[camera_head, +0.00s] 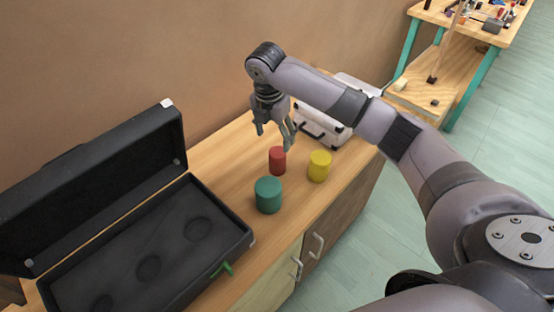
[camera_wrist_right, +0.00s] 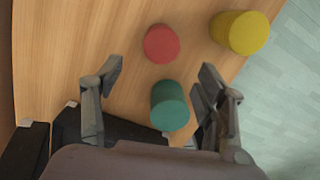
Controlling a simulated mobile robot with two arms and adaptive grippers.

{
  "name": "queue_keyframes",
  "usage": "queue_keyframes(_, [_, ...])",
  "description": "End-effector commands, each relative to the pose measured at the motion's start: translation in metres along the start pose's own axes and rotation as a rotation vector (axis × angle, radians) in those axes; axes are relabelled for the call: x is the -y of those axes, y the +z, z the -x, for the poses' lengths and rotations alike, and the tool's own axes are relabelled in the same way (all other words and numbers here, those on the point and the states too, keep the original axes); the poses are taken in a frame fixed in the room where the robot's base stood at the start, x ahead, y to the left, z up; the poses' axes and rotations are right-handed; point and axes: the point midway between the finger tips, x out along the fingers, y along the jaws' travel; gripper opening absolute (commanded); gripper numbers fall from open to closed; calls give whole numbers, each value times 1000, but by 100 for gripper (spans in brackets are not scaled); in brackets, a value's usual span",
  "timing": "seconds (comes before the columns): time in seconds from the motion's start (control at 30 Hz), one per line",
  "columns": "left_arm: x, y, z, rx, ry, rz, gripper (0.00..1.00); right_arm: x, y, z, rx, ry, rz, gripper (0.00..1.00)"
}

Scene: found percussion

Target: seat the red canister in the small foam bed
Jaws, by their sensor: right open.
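The red canister (camera_head: 277,160) stands upright on the wooden cabinet top, between a green canister (camera_head: 268,195) and a yellow canister (camera_head: 319,166). The open black case (camera_head: 238,222) to the left has a dark foam lining with round beds. One bed (camera_head: 198,229) is nearest the canisters, another (camera_head: 149,267) is in the middle, and a third (camera_head: 102,302) is partly cut off. All look empty; I cannot tell which is smallest. My right gripper (camera_head: 275,138) is open and empty above the red canister. In the right wrist view, the red canister (camera_wrist_right: 161,43) lies beyond the fingertips (camera_wrist_right: 162,72).
The green canister (camera_wrist_right: 170,106) shows between the fingers in the wrist view, with the yellow one (camera_wrist_right: 240,32) at upper right. A white case (camera_head: 318,125) stands behind my gripper. The black case's raised lid (camera_head: 100,185) stands along the wall. A cluttered workbench (camera_head: 465,50) is far right.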

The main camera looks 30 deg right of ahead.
Motion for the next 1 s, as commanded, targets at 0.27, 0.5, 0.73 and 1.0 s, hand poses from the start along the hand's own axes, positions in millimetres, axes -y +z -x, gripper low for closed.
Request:
queue_keyframes(0.27, [4, -31, 1, -47, -5, -1, 57, 0, 0, -45, 0, 0, -1, 66])
queue_keyframes(0.5, [6, -43, 4, -65, -7, -1, 57, 2, 1, -64, 0, -3, -1, 66])
queue_keyframes(0.73, [4, -28, 5, -42, -4, -1, 57, 3, 3, -97, 0, 0, 0, 66])
queue_keyframes(1.0, [3, -23, 5, -35, -4, -1, 57, 3, 3, -103, 2, 1, 1, 66])
